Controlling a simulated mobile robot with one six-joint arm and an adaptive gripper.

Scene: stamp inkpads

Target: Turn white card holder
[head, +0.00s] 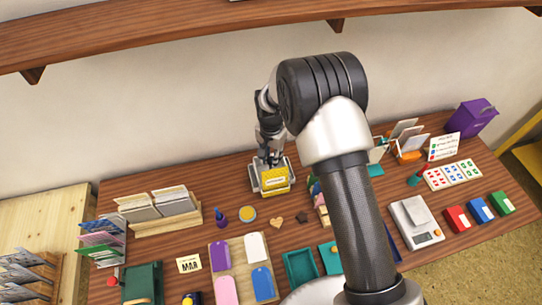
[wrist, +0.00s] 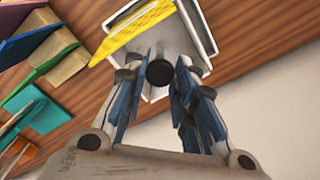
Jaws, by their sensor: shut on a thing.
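The white card holder (head: 254,181) stands at the back middle of the wooden table with yellow cards (head: 274,180) in it. My gripper (head: 272,159) reaches down at its back side. In the wrist view, the holder's white edge (wrist: 205,38) and a yellow card (wrist: 132,32) lie just beyond the fingertips. My gripper (wrist: 158,70) is shut on the card holder, with a round black knob between the fingers. The exact contact is partly hidden by the fingers.
A wooden rack of cards (head: 160,210) stands to the left. A purple stamp (head: 219,215), a round yellow-topped tin (head: 248,214) and a wooden heart (head: 276,222) lie in front. My arm covers the table right of the holder. A shelf (head: 180,38) runs above.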

